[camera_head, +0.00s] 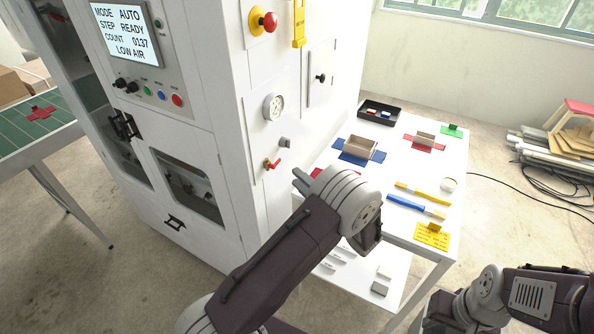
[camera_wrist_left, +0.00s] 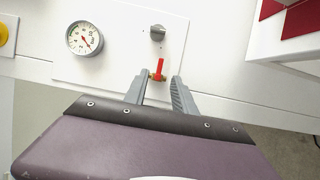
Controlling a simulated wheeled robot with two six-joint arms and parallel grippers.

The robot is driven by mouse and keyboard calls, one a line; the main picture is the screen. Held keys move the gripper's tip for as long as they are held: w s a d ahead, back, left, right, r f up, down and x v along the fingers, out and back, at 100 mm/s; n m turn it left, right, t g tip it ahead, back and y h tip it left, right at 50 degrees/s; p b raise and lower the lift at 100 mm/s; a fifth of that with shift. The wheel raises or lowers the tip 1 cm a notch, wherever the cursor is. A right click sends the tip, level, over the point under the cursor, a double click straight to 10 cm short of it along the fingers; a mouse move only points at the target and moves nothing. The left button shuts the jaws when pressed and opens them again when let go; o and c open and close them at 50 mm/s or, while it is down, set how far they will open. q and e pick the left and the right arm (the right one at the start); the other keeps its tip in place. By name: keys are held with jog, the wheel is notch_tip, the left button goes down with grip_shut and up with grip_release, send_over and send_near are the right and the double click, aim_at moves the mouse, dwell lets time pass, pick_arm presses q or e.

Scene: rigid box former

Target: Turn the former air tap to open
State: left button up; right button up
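The former air tap (camera_head: 273,164) has a red lever and a brass body, low on the white side panel of the machine. In the left wrist view the tap (camera_wrist_left: 160,69) shows its red lever pointing up the picture from the brass body. My left gripper (camera_wrist_left: 160,88) is open, its two grey fingers apart on either side of the tap's lower end. No finger visibly presses on the lever. In the head view the left gripper (camera_head: 299,181) is just right of the tap, partly hidden by its own wrist. My right gripper is out of view.
A round gauge (camera_head: 273,107) and a grey knob (camera_head: 285,142) sit above the tap. The machine display (camera_head: 126,33) reads LOW AIR. A white table (camera_head: 420,180) with box trays, coloured cards and tools stands close to the right of the panel.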

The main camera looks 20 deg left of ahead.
aim_at(279, 162)
pick_arm(q)
jog(key=p+x, duration=0.2)
jog(key=x, duration=0.6)
jog(key=shift+w+a, duration=0.1)
jog(key=shift+a, duration=0.25)
jog(key=shift+w+a, duration=0.15)
jog(key=shift+a, duration=0.25)
jog(key=shift+d, duration=0.1)
jog(key=shift+c, duration=0.3)
grip_shut()
